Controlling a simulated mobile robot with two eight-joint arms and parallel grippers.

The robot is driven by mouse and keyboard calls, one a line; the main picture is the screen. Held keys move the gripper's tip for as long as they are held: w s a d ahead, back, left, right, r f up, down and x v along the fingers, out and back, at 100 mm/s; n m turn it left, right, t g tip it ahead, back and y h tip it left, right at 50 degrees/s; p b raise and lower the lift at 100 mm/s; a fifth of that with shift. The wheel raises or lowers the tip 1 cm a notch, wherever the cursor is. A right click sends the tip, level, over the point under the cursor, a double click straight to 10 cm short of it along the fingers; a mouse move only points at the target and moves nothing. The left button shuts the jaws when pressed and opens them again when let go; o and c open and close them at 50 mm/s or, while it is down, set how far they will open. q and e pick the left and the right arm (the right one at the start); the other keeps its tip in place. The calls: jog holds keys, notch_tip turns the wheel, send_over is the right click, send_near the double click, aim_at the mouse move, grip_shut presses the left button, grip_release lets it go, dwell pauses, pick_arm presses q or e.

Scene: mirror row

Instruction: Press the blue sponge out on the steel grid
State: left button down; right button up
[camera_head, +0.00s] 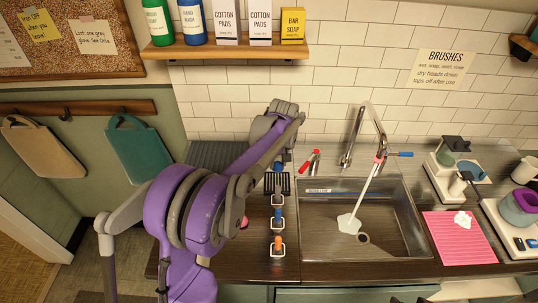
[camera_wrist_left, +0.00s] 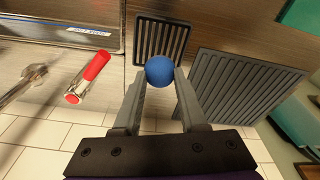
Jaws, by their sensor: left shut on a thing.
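The blue sponge (camera_wrist_left: 160,70) looks like a small ball in the left wrist view. My left gripper (camera_wrist_left: 160,82) is shut on it, with a fingertip on each side. Behind it is a small dark slotted grid (camera_wrist_left: 158,38), which looks like the steel grid; I cannot tell whether the sponge touches it. In the head view this grid (camera_head: 277,184) lies left of the sink. A bit of the blue sponge (camera_head: 278,167) shows at the grid's far edge, below my left gripper (camera_head: 279,163), which my forearm mostly hides. My right gripper is not in view.
A larger ribbed grey mat (camera_wrist_left: 240,88) lies beside the grid. A red-handled tool (camera_head: 311,161) lies behind the sink (camera_head: 310,228). A pale stream, apparently water, falls from the tap (camera_head: 361,118). Several handled items (camera_head: 278,220) line the sink's left edge. A pink cloth (camera_head: 458,240) lies right.

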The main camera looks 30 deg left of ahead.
pick_arm(q)
jog(key=shift+a, duration=0.1)
jog(key=shift+f, duration=0.15)
jog(key=shift+f+b, duration=0.3)
jog(key=shift+f, duration=0.25)
jog(key=shift+f+b, duration=0.8)
jog(key=shift+f, duration=1.4)
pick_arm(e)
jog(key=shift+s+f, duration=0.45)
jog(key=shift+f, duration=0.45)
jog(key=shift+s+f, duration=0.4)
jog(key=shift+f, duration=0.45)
pick_arm(q)
jog(key=shift+f, duration=0.45)
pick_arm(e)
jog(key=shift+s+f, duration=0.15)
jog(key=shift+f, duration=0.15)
pick_arm(q)
jog(key=shift+b, duration=0.3)
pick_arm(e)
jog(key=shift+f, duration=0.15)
pick_arm(q)
jog(key=shift+r+p, duration=1.3)
jog(key=shift+r, duration=2.2)
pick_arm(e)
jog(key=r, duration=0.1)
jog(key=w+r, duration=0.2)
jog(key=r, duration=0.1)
